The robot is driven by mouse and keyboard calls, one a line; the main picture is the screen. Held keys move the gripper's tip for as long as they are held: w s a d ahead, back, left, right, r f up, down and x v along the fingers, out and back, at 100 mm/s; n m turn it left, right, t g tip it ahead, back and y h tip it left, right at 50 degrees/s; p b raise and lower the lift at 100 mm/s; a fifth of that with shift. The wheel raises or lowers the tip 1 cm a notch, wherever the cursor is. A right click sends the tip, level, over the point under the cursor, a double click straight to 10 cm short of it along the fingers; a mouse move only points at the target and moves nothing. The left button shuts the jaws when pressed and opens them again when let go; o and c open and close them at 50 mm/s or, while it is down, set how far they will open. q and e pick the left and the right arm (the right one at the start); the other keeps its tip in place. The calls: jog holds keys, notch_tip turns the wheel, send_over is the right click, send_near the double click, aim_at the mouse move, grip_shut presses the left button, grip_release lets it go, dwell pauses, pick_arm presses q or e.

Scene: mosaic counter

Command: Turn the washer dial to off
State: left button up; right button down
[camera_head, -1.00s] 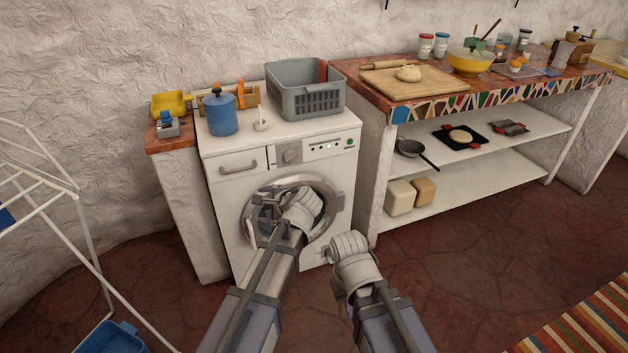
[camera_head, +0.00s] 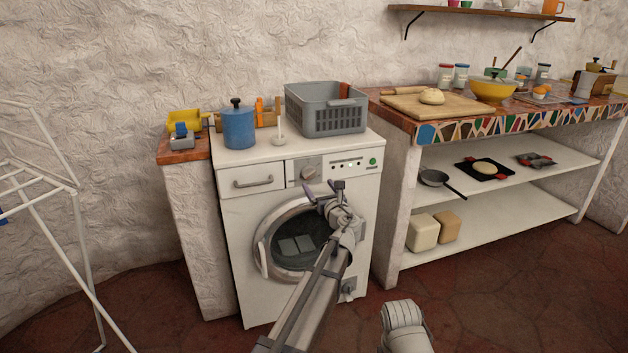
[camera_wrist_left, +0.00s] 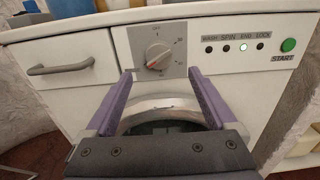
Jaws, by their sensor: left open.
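The washer dial (camera_head: 311,173) is a round grey knob on the washer's (camera_head: 234,208) front panel, between the drawer and the indicator lights. The left wrist view shows the dial (camera_wrist_left: 158,55) close up, with a slanted red-orange mark and small labels around it, too small to read surely. My left gripper (camera_head: 324,190) is open in front of the washer, just below the dial. In the left wrist view its two purple fingers (camera_wrist_left: 160,75) are spread wide, with the dial just beyond and between their tips; nothing is between them. My right gripper is not in view.
The panel has a green START button (camera_wrist_left: 288,45) and a lit light (camera_wrist_left: 243,47) right of the dial. A drawer handle (camera_head: 253,182) protrudes left. A grey basket (camera_head: 327,112) and blue pot (camera_head: 238,128) stand on top. The round door (camera_head: 285,262) is below the gripper.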

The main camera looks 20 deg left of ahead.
aim_at(311, 176)
pick_arm(q)
jog(key=x, duration=0.7)
jog(key=shift+w+a, duration=0.1)
jog(key=shift+a, duration=0.05)
jog(key=shift+c, duration=0.2)
jog(key=c, duration=1.3)
